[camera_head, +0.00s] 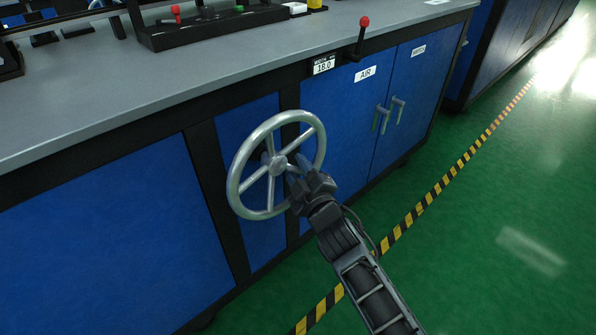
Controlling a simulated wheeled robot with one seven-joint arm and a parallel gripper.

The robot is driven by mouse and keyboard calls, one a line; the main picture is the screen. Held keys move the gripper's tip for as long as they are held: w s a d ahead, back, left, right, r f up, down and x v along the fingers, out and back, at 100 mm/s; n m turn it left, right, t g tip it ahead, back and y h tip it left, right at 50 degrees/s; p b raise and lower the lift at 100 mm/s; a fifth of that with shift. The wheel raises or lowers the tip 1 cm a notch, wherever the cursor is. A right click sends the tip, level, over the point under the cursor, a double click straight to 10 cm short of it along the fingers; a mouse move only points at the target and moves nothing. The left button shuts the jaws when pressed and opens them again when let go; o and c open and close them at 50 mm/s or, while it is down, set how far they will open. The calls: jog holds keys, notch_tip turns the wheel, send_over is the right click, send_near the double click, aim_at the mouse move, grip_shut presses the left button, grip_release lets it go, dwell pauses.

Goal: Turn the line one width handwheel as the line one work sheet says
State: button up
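The silver spoked handwheel (243,150) is mounted on the blue front of the machine cabinet. A small width display (323,65) above and right of it appears to read 16.0. My gripper (299,178) is at the lower right part of the wheel, in front of its hub and spokes. Its dark fingers overlap the wheel in the picture. I cannot tell whether they touch or grip a spoke or the rim, or whether they are open or shut. No work sheet can be made out in this view.
A lever with a red knob (362,38) stands out at the counter edge. An AIR label (365,73) and door handles (389,116) are on the right cabinet doors. The grey countertop (150,85) runs above. The green floor (480,230) is clear beyond the yellow-black stripe (430,196).

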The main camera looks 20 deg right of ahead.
grip_shut()
jog(key=shift+a+f, duration=0.1)
dwell(0.6)
jog(key=a+m+p, duration=0.1)
jog(key=f+m+g+p, duration=0.1)
jog(key=m+p, duration=0.1)
jog(key=shift+s+a+f+m, duration=0.1)
jog(key=shift+s+a+m, duration=0.2)
jog(key=shift+s+a, duration=0.1)
jog(key=m+p, duration=0.1)
jog(key=a+m+g+p, duration=0.1)
jog(key=p, duration=0.1)
jog(key=a+f+m+y+p, duration=0.1)
jog(key=shift+s+g, duration=0.3)
jog(key=shift+f, duration=0.15)
grip_release()
